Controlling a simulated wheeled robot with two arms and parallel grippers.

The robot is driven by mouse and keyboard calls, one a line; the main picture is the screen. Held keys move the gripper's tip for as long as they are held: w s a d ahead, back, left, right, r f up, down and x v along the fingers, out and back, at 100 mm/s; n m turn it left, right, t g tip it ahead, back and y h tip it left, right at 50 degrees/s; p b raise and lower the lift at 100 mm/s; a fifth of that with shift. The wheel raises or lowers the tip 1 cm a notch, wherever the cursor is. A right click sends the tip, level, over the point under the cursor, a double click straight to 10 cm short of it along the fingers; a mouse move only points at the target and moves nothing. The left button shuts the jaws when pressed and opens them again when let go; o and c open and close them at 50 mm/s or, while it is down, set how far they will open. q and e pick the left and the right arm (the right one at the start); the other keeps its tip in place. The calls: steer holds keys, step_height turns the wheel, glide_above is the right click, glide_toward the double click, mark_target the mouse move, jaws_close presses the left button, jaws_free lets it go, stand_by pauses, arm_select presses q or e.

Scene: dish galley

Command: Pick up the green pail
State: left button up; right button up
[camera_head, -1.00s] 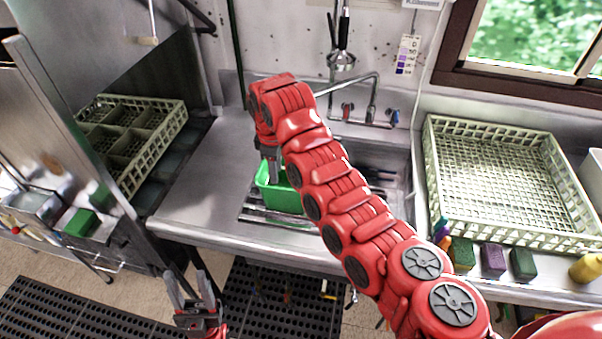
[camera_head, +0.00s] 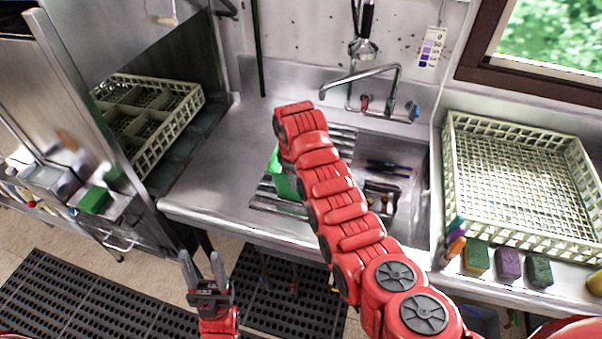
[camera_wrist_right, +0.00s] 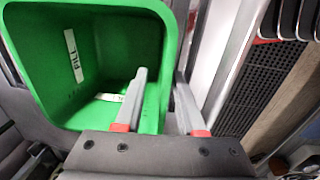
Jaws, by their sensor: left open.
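The green pail (camera_head: 283,180) stands on the ribbed drainboard at the sink's left, partly hidden behind my right arm. In the right wrist view the pail (camera_wrist_right: 112,50) is seen from above, its inside empty apart from white labels. My right gripper (camera_wrist_right: 160,78) is at the pail's rim, one finger inside the pail and the other outside, with the wall between them. The fingers are apart, with a gap beside the wall. In the head view this gripper is hidden by the arm. My left gripper (camera_head: 200,262) is open and empty, low in front of the counter.
The sink basin (camera_head: 412,190) with utensils lies right of the pail, the faucet (camera_head: 362,80) behind. A cream rack (camera_head: 515,240) stands at right, with sponges (camera_head: 508,264) before it. Another rack (camera_head: 150,150) is at left. The counter left of the pail is clear.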

steer(key=shift+f, duration=0.25)
steer(key=shift+f+p, duration=0.4)
steer(key=shift+p, duration=0.15)
steer(key=shift+a+f+p, duration=0.1)
steer(key=shift+f+p, duration=0.45)
steer(key=shift+f, duration=0.85)
steer(key=shift+f+b, duration=0.35)
steer(key=shift+w+f, duration=0.15)
steer(key=shift+f, duration=0.45)
jaws_close()
